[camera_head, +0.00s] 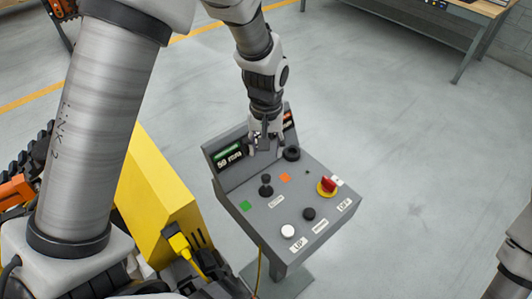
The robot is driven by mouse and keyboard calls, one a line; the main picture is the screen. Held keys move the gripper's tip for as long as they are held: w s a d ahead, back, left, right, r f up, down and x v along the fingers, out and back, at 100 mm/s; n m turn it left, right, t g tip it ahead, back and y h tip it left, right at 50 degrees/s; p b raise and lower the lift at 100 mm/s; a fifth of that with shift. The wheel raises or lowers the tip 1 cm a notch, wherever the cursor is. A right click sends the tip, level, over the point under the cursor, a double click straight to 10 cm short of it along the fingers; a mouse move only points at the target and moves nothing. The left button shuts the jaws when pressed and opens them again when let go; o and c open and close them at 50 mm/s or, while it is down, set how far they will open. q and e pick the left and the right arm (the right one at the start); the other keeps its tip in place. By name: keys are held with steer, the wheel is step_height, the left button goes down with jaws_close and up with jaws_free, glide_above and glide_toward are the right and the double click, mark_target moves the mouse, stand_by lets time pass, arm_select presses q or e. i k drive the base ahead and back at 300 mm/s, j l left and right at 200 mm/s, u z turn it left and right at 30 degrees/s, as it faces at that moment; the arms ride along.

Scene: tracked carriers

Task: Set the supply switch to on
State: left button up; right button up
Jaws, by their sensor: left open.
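A grey control box (257,231) stands on a pedestal, with a sloped top face and a raised back panel. A red rotary handle on a yellow round base (327,186) sits on the right of the top face; it looks like the supply switch, but its position marks are too small to read. My left gripper (263,150) points down in front of the back panel, its fingers open and apart from the red handle, which is lower right of it. The gripper hides part of the back panel. My right gripper is not in view.
The top face also carries a black knob (291,153), a black lever (266,186), a white button (288,231) and a black button (309,213). A yellow housing (155,200) stands left of the box. A workbench (480,25) is at upper right.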

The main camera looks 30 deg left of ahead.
mark_target(328, 185)
steer(key=k+l, duration=0.3)
steer(key=k, duration=0.15)
steer(key=k+l, duration=0.35)
steer(key=k, duration=0.1)
